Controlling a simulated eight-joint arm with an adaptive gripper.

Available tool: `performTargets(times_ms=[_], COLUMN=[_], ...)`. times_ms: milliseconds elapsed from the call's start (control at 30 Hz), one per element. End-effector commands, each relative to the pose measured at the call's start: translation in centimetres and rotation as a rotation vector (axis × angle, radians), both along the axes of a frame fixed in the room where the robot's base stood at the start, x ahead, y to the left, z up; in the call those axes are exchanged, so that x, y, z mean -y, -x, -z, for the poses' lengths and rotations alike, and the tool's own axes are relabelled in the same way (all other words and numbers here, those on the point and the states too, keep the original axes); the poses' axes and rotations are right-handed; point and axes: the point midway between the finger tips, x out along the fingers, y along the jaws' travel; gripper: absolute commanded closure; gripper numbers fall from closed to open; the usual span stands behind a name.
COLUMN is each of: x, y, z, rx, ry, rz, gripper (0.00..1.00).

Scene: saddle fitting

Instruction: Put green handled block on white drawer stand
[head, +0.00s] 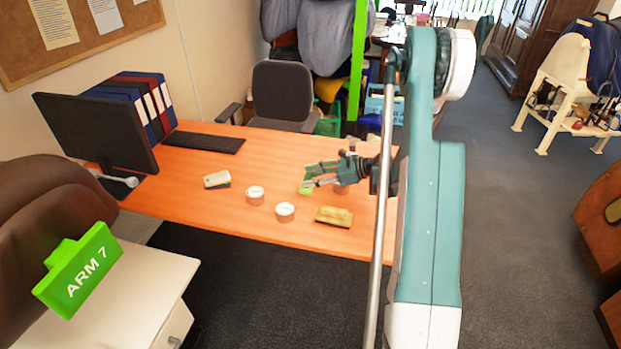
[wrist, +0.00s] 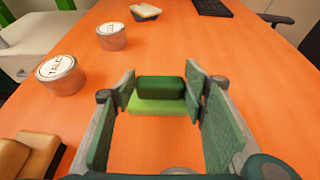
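The green handled block (head: 306,187) lies on the orange table. In the wrist view its dark green handle (wrist: 160,86) sits on a lighter green base (wrist: 158,106). My gripper (head: 308,175) is open over the table. In the wrist view my gripper's fingers (wrist: 161,92) stand on either side of the block, near the ends of the handle, with no clear grip on it. The white drawer stand (head: 140,295) is at the lower left of the head view, with a knob on its front. A green piece marked "ARM 7" (head: 80,270) appears over its top.
Two labelled tins (head: 255,196) (head: 285,211) stand left of and nearer than the block. A yellow-brown block (head: 334,216) lies near the table's front edge. A pale block (head: 217,180), keyboard (head: 205,142) and monitor (head: 95,130) are farther left. A dark floor gap separates table and stand.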

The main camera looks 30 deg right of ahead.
Motion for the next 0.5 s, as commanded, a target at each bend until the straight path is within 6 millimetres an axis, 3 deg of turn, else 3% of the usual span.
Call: performTargets(times_ms=[100, 500], x=[0.0, 0.0], y=[0.0, 0.0], z=[-0.04, -0.2], rx=[0.0, 0.0], ry=[0.0, 0.0], rz=[0.0, 0.0], gripper=[0.43, 0.43])
